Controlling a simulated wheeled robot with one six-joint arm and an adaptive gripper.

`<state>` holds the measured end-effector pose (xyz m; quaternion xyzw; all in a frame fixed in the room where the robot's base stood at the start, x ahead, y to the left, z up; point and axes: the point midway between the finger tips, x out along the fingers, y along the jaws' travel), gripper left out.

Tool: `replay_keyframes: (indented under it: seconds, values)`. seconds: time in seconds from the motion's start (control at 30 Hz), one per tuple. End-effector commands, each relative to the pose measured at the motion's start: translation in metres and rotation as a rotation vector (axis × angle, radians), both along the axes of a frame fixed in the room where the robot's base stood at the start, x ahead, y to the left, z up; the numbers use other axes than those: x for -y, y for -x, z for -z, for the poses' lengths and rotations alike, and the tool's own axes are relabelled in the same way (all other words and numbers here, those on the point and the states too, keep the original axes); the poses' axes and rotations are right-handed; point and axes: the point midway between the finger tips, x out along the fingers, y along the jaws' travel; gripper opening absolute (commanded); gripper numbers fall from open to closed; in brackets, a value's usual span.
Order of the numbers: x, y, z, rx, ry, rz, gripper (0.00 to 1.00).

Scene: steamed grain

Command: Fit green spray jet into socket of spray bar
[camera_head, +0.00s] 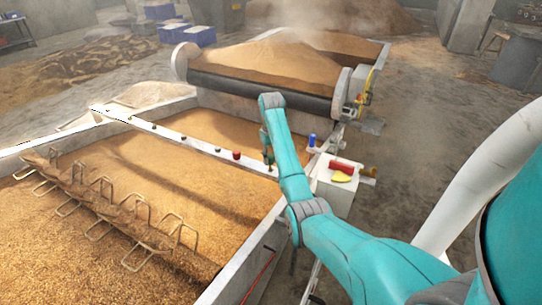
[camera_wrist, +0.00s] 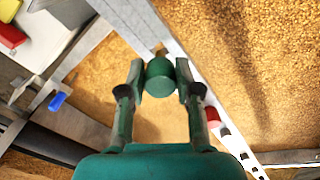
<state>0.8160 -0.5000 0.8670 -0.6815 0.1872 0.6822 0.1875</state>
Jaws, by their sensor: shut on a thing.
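The green spray jet (camera_wrist: 159,80) is held between the two fingers of my gripper (camera_wrist: 160,88) in the wrist view, with its brass tip showing beyond the green body. In the head view my gripper (camera_head: 268,152) hangs beside the right part of the white spray bar (camera_head: 195,144), partly hidden by my arm; the jet cannot be made out there. The bar also shows in the wrist view (camera_wrist: 190,73), running behind the jet. The gap between jet and bar cannot be judged. The socket under the jet is hidden.
A red jet (camera_head: 236,155) stands on the bar left of my gripper. A blue piece (camera_head: 312,140) is near the trough wall. A white box (camera_head: 334,192) at right bears a red piece and a yellow piece. A roller (camera_head: 255,92) and grain heap lie behind.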

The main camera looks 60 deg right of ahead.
Motion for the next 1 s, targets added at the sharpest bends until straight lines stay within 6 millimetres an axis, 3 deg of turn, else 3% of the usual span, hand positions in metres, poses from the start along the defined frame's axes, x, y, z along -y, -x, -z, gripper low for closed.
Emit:
replay_keyframes:
  seconds: [0.7,1.0]
  values:
    - [0.000,0.000,0.030,0.000,0.000,0.000,0.01]
    - [0.000,0.000,0.034,0.001,0.001,0.000,0.01]
